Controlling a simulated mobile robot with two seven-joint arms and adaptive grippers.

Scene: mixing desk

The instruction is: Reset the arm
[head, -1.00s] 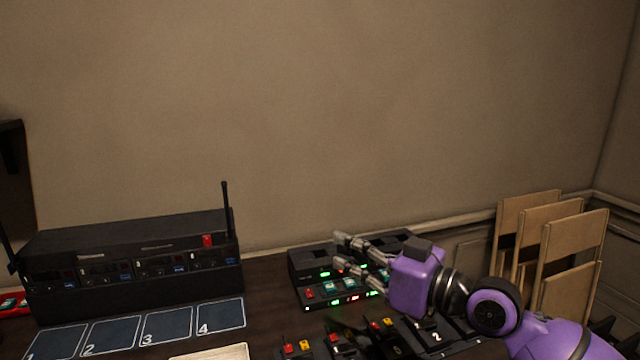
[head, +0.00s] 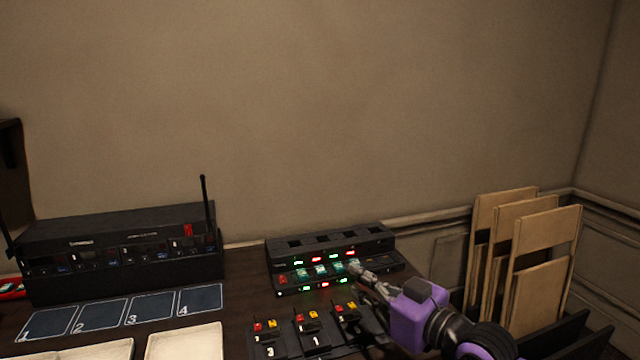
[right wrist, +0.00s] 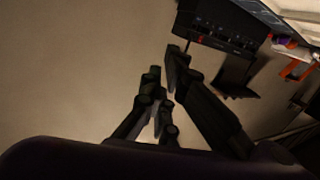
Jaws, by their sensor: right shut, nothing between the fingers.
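My right gripper (head: 362,274) is at the front edge of the black charging dock (head: 330,243) in the head view. Its purple arm comes in from the lower right. The fingers are shut and hold nothing. In the right wrist view the dark fingers (right wrist: 165,80) point up the picture, with the wall and a black rack unit beyond them. My left gripper is not in view.
A black receiver rack (head: 120,255) with antennas stands at the left, behind numbered mats (head: 124,312). Several black packs with red and yellow buttons (head: 308,325) lie in front of the dock. Folded wooden chairs (head: 545,260) stand at the right.

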